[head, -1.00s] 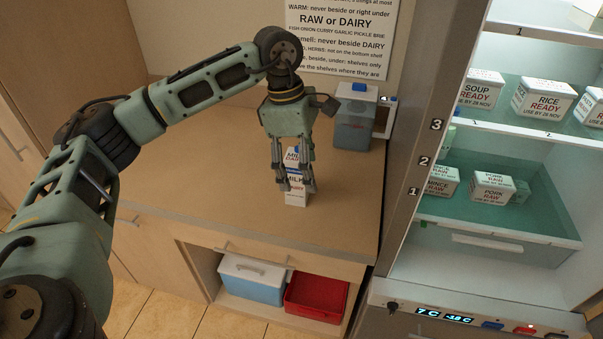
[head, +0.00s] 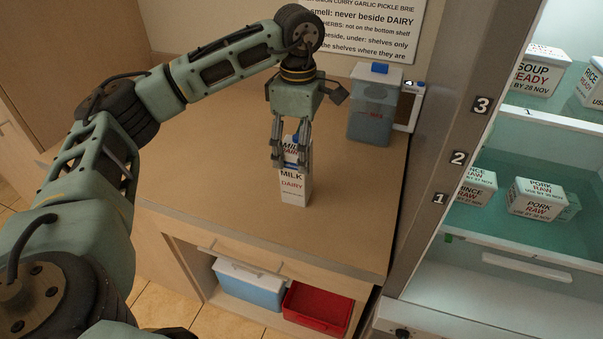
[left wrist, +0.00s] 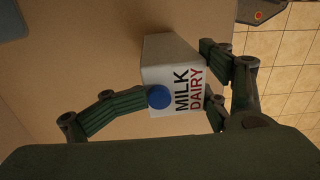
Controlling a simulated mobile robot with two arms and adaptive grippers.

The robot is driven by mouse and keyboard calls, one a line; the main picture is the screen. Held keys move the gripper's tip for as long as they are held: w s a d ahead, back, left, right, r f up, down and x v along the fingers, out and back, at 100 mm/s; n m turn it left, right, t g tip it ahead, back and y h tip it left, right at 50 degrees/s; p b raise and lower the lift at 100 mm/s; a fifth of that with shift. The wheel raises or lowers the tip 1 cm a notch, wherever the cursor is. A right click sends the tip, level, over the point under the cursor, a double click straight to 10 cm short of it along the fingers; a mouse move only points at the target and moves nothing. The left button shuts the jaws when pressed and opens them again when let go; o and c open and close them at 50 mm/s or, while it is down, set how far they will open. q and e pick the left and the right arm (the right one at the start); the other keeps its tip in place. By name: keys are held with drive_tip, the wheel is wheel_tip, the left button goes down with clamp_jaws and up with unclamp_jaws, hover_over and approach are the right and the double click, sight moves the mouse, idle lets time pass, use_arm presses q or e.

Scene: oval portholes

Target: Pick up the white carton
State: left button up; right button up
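The white milk carton (head: 294,190), lettered MILK and DAIRY with a blue cap, stands upright on the brown counter. It also shows in the left wrist view (left wrist: 180,80), with its cap towards the camera. My left gripper (head: 290,164) points down at the carton's upper part, its fingers spread to either side. In the left wrist view the fingers (left wrist: 175,85) flank the carton and look open; firm contact cannot be made out. The fingers hide part of the carton's top in the head view. My right gripper is not in view.
A grey bin (head: 371,112) with a blue-tabbed lid stands at the counter's back right. An open fridge (head: 520,260) with labelled boxes is at right. A blue box (head: 250,289) and a red tub (head: 316,308) sit below the counter. The counter left of the carton is clear.

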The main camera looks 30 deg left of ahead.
sight(296, 172)
use_arm(q)
drive_tip(key=shift+s+f+p, duration=0.25)
drive_tip(key=shift+f+p, duration=0.05)
drive_tip(key=shift+f, duration=0.3)
drive_tip(key=shift+s+f+p, duration=0.2)
drive_tip(key=shift+f+p, duration=0.05)
drive_tip(key=shift+f, duration=0.35)
drive_tip(key=f, duration=0.2)
drive_tip(key=f+p, duration=0.1)
drive_tip(key=shift+w+a+f, duration=0.1)
drive_tip(key=shift+w+f, duration=0.1)
drive_tip(key=shift+f, duration=0.65)
drive_tip(key=shift+s, duration=0.1)
drive_tip(key=shift+c, duration=0.6)
drive_tip(key=shift+r, duration=0.1)
drive_tip(key=c, duration=1.5)
